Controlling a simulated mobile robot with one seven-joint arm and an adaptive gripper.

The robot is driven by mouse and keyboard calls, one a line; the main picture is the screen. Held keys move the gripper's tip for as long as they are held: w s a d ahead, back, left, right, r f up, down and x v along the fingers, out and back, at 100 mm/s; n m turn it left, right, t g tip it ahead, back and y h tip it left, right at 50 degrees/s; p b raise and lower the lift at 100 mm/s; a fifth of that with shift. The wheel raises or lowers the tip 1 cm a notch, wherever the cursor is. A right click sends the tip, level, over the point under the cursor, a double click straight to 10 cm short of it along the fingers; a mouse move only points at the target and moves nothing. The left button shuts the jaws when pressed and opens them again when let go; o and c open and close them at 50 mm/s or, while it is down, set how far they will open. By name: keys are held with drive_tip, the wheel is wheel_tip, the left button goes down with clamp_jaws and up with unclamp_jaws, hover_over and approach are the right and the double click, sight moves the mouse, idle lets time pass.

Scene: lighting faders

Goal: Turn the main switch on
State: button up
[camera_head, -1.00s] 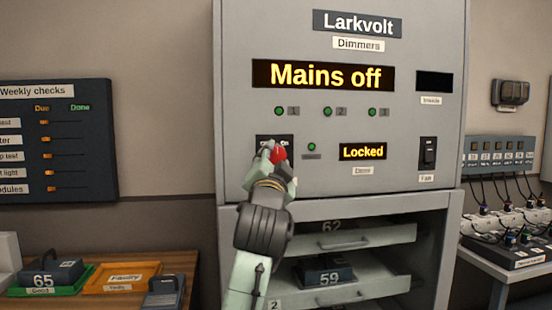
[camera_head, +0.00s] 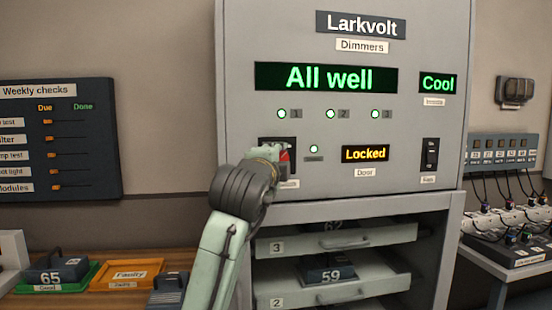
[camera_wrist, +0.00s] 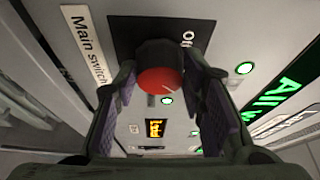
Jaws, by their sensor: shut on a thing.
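The main switch is a round red knob (camera_wrist: 160,78) on a black plate (camera_wrist: 130,35), with a "Main switch" label (camera_wrist: 88,42) beside it in the wrist view. In the head view the red knob (camera_head: 284,157) is partly hidden by my gripper (camera_head: 276,154). My gripper is shut on the knob, with one finger on each side in the wrist view (camera_wrist: 163,100). The main display (camera_head: 326,78) reads "All well" in green. The lamps numbered 1, 2 and 3 (camera_head: 330,114) are lit, and so is the lamp right of the switch (camera_head: 314,149).
The door display (camera_head: 365,154) reads "Locked", and a small display (camera_head: 438,84) reads "Cool". A black fan switch (camera_head: 430,154) is at the right. Open shelves with module 59 (camera_head: 328,272) lie below the panel. A weekly checks board (camera_head: 58,140) hangs at left.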

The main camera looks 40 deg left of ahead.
drive_tip(key=shift+m, duration=0.3)
idle(0.4)
drive_tip(key=o, duration=1.1)
drive_tip(key=shift+o, duration=0.2)
drive_tip(key=v, duration=1.2)
drive_tip(key=shift+r, duration=0.15)
